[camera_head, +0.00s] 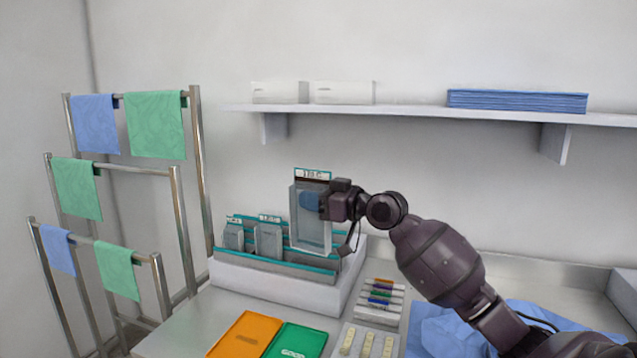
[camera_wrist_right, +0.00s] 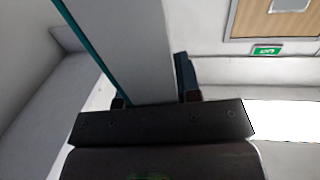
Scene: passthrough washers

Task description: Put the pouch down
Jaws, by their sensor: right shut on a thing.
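A clear grey pouch (camera_head: 311,222) with a teal-edged label at its top is upright in the camera_head view. My right gripper (camera_head: 325,202) is shut on its upper right side. The pouch is at the right part of a white rack (camera_head: 275,285) with teal-edged dividers; I cannot tell whether its bottom rests in a slot or hangs just above. Two smaller pouches (camera_head: 268,238) stand in the rack to its left. In the right wrist view the held pouch (camera_wrist_right: 140,50) runs up from between the fingers. My left gripper is not in view.
An orange folder (camera_head: 245,335) and a green folder (camera_head: 297,341) lie in front of the rack. A holder with coloured markers (camera_head: 380,300) is at its right. Blue cloth (camera_head: 450,330) lies under my right arm. A wall shelf (camera_head: 420,111) is above, and a towel stand (camera_head: 180,225) is left.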

